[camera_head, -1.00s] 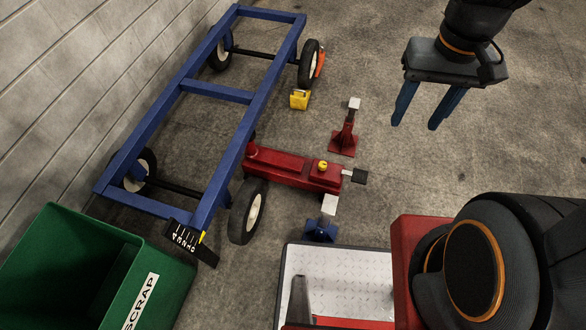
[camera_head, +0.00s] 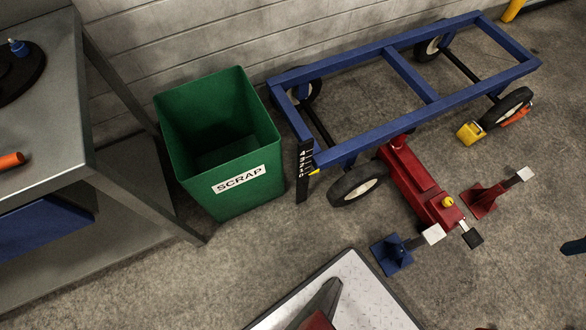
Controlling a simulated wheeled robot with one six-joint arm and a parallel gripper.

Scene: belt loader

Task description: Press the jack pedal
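The red floor jack (camera_head: 410,178) lies on the floor with its far end under the blue cart frame (camera_head: 375,65). A black pedal (camera_head: 473,239) sticks out from its near end on a short metal arm, and a yellow knob (camera_head: 447,202) sits on top. Nothing touches the pedal. Only a dark blue finger piece of my gripper (camera_head: 573,246) shows at the right edge, to the right of the pedal and apart from it. The rest of my gripper is outside the picture.
A red stand (camera_head: 483,199) and a blue stand (camera_head: 391,254) flank the pedal. A yellow chock (camera_head: 469,133) sits by a wheel. The green scrap bin (camera_head: 190,130) and a metal bench (camera_head: 60,150) are at left.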

